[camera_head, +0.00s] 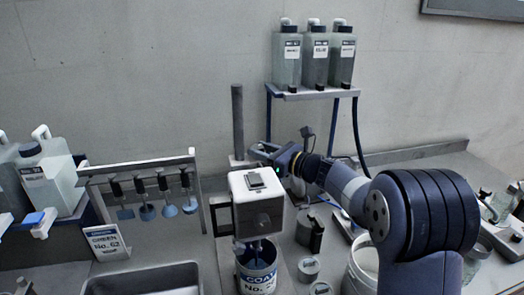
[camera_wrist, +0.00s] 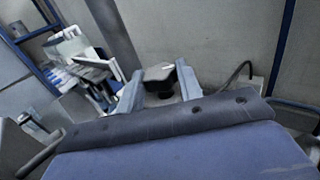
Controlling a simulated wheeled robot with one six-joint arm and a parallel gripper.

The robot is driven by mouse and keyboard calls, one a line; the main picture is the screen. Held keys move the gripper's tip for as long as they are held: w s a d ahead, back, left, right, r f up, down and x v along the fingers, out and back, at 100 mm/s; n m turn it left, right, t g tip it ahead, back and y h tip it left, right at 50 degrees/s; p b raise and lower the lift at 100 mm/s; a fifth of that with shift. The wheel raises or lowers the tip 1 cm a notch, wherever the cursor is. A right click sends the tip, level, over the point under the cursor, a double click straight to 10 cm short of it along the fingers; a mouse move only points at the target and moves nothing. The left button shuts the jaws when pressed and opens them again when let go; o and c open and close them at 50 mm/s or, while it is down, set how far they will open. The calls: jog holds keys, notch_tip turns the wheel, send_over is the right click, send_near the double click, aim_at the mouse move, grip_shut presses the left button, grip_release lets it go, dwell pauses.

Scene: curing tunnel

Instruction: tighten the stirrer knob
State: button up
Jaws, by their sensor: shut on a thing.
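The stirrer has a white and grey motor head (camera_head: 256,208) beside an upright dark pole (camera_head: 238,125) in the head view. Its shaft goes down into a can labelled COAT (camera_head: 258,280). My gripper (camera_head: 262,153) is at the pole, behind and above the motor head. In the wrist view its two fingers (camera_wrist: 159,88) are on either side of a dark, flat-topped knob (camera_wrist: 159,74), and they are shut on it. The knob's lower part is hidden. In the head view the fingers and motor head hide the knob. The pole also shows in the wrist view (camera_wrist: 113,38).
A rack (camera_head: 140,166) with several hanging stirring paddles stands on the left, with jugs (camera_head: 45,180) beyond it. A shelf (camera_head: 312,93) holds three bottles above my arm. A dark weight-like block (camera_head: 310,232) and small lidded tins (camera_head: 308,268) stand right of the stirrer.

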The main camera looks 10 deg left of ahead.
jog(key=shift+c, duration=1)
jog(key=t+b, duration=0.1)
jog(key=m+t+h+b, duration=0.1)
jog(key=b, duration=0.1)
jog(key=shift+s+a+f+m+b, duration=0.1)
jog(key=shift+s+f+m+b, duration=0.05)
jog(key=shift+f+m+b, duration=0.15)
jog(key=m+t+h+b, duration=0.2)
jog(key=t+b, duration=0.1)
jog(key=b, duration=0.2)
jog(key=shift+s+a+r, duration=0.1)
jog(key=shift+r+m+t+h+b, duration=0.15)
jog(key=shift+m+t+h+b, duration=0.35)
jog(key=shift+m+h+b, duration=0.15)
jog(key=o, duration=1)
